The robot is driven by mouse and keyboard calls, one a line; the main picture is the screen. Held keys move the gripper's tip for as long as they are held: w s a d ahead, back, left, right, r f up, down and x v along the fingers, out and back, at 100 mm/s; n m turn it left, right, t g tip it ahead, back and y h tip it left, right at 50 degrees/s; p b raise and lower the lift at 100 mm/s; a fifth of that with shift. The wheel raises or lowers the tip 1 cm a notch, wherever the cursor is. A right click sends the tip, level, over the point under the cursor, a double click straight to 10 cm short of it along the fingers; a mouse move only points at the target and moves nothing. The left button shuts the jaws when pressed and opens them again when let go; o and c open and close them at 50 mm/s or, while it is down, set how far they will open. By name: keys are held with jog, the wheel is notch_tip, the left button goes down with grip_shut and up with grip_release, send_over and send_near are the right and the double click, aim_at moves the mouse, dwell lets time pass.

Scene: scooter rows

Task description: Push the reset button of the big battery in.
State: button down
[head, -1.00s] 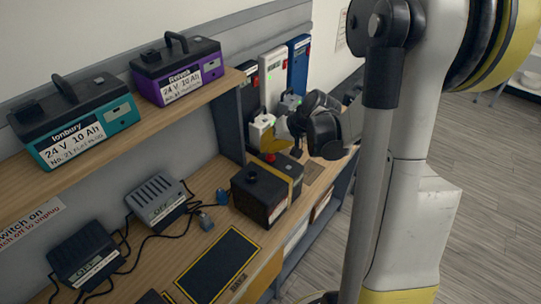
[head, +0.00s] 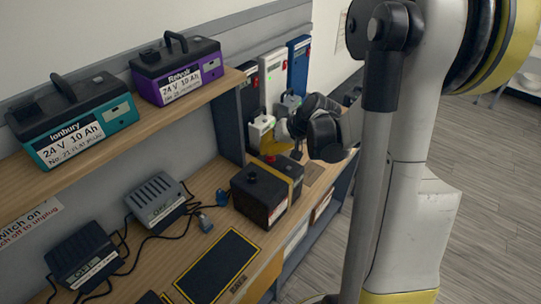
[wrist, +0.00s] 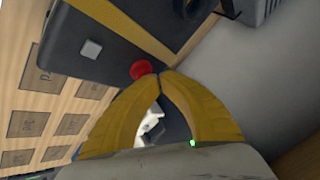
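The big battery (head: 262,205) is a black box with a yellow strap on the bench. Its red reset button (wrist: 141,70) shows in the wrist view on a dark face, near a small grey square (wrist: 91,49). A bit of red (head: 270,159) also shows at the battery's far side in the head view. My gripper (head: 270,150) has yellow fingers and is over that far side. In the wrist view my gripper (wrist: 158,76) has its fingertips together, empty, right beside the button. I cannot tell whether they touch it.
A teal battery (head: 85,135) and a purple battery (head: 180,75) stand on the upper shelf (head: 110,150). Two chargers with cables (head: 155,200) lie on the bench. White and blue upright units (head: 298,65) stand behind my gripper. A black mat (head: 217,268) lies in front.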

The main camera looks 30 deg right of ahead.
aim_at(267, 159)
jog(key=shift+f, duration=0.3)
jog(key=shift+r, duration=0.2)
dwell(0.3)
jog(key=shift+r+p, duration=0.6)
jog(key=shift+r, duration=0.35)
jog(key=shift+r, duration=0.1)
notch_tip(267, 159, up, 5)
jog(key=p, duration=0.3)
jog(key=shift+p, duration=0.3)
jog(key=shift+a, duration=0.1)
jog(key=s+a+r+n+h+b, duration=0.1)
jog(key=s+a+r+n+b, duration=0.1)
jog(key=s+a, duration=0.5)
jog(key=s+a+r+n+h+b, duration=0.1)
jog(key=s+a+r+h+b, duration=0.1)
jog(key=s+a, duration=0.5)
jog(key=s+b, duration=0.1)
jog(key=s, duration=0.3)
jog(key=shift+s+a+r+n+t, duration=0.2)
jog(key=shift+s+a+n+t, duration=0.1)
jog(key=shift+n, duration=0.1)
